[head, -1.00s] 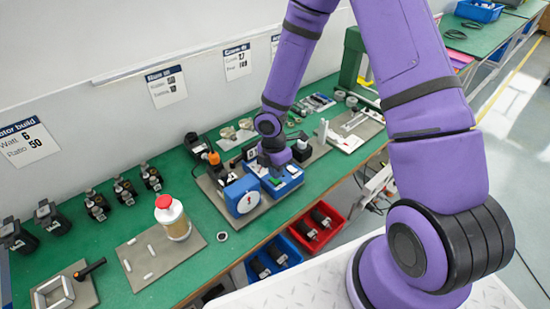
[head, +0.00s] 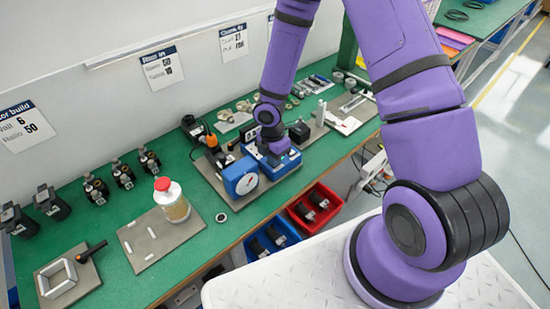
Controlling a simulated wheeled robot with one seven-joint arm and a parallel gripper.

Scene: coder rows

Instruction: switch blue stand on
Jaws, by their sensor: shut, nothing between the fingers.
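The blue stand shows as a low blue block (head: 287,165) on a grey mat, beside a blue box with a round white dial (head: 241,178). I cannot tell whether the block and the dial box are one unit. My gripper (head: 273,157) points down at the top of the blue block, shut and holding nothing. It hides part of the block's top, and any switch there is too small or covered to make out. I cannot tell whether the fingertips touch it.
A red-capped bottle (head: 171,199) stands on a grey mat at left. A small black device (head: 299,132) is close behind my gripper. Red (head: 314,208) and blue (head: 272,242) bins sit below the bench's front edge.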

